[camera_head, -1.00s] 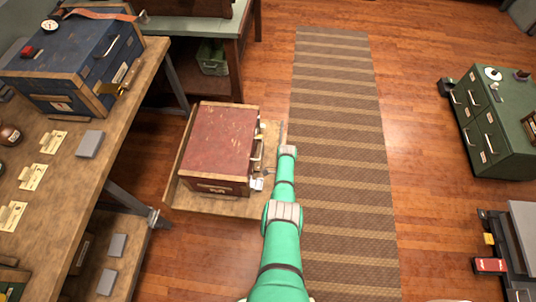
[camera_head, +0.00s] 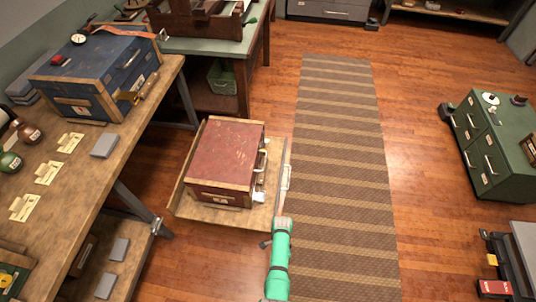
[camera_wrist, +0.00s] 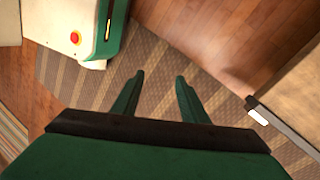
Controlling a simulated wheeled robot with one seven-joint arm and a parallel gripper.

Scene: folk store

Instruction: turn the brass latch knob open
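My gripper shows in the wrist view (camera_wrist: 160,80) with its two green fingers apart and nothing between them, above the striped rug. In the head view my green arm reaches up from the bottom, ending near the front right corner of a low wooden tray; the fingertips are not clear there. A red chest (camera_head: 226,158) sits on that tray, with metal handles and a small pale fitting (camera_head: 259,197) on its right side. A blue chest (camera_head: 92,75) on the bench has a brass-coloured fitting (camera_head: 146,87) on its right side. I cannot tell which part is the latch knob.
The workbench (camera_head: 110,172) stands at left. The striped rug (camera_head: 340,170) is clear. A green cabinet (camera_head: 490,145) stands at right. The wrist view shows a red button (camera_wrist: 75,37) on a pale body.

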